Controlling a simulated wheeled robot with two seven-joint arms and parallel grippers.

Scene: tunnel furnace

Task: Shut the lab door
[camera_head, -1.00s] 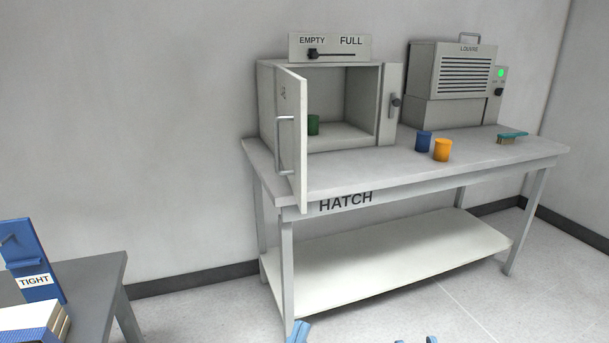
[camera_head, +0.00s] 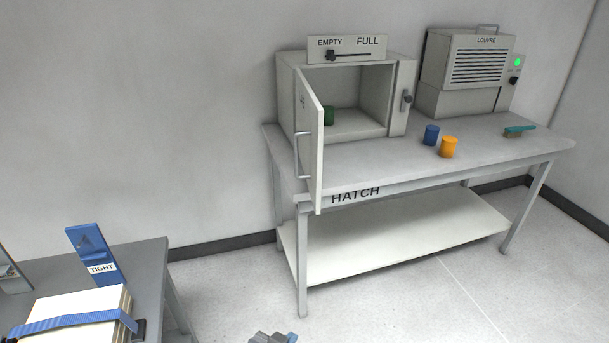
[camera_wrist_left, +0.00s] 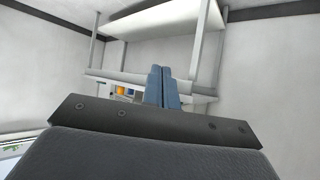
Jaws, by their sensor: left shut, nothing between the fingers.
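The pale box (camera_head: 290,75) on the bench has a door (camera_head: 315,150) hinged at its left side. The door stands wide open, swung out toward me, with a bar handle (camera_head: 298,155) on its outer face. A green cup (camera_head: 328,116) is inside the box. My left gripper (camera_head: 284,338) shows at the bottom edge of the head view, low in front of the bench and apart from the door. In the left wrist view its blue fingers (camera_wrist_left: 162,87) are together with nothing between them. My right gripper is not in view.
The bench (camera_head: 400,158), labelled HATCH, also holds a blue cup (camera_head: 431,135), an orange cup (camera_head: 448,147), a brush (camera_head: 520,131) and a louvred unit (camera_head: 465,75). A grey table (camera_head: 150,265) stands at lower left. The floor between is clear.

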